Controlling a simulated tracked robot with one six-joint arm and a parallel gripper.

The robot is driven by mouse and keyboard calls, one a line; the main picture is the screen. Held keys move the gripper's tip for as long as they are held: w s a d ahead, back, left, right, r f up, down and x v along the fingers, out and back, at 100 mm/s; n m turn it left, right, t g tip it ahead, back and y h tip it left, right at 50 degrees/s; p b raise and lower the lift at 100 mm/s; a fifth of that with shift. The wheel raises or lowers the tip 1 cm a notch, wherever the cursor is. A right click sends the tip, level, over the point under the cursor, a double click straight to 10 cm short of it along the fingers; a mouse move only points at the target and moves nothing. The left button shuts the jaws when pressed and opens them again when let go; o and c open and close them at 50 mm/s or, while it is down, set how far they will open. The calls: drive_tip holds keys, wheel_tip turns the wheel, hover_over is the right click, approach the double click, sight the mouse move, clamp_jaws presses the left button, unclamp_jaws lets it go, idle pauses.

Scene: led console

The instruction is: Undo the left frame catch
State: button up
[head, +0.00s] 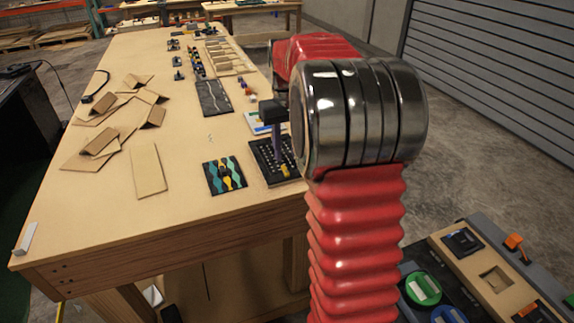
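Two orange lever-like parts sit on a console (470,265) at the lower right. One orange part (515,242) is at its far right edge, and another (527,310) is nearer, low in the view. I cannot tell which, if either, is the left frame catch, or whether it is fastened. The console runs out of the picture at the bottom and right. My red, ribbed arm with its metal joint stands between the table and the console. I cannot make out my gripper; the arm's far end is hidden behind the joint.
A long wooden table (110,215) fills the left, with cardboard pieces (100,140), a patterned tile (225,175) and a black board (262,150) bearing a dark-topped purple post (277,145). The console carries a green round part (423,288) and a blue one (447,314). Floor shows between table and console.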

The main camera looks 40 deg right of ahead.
sight(287, 171)
wheel_tip(287, 171, down, 6)
drive_tip(key=shift+r, duration=0.1)
drive_tip(key=shift+c, duration=0.5)
clamp_jaws()
drive_tip(key=shift+d, duration=0.15)
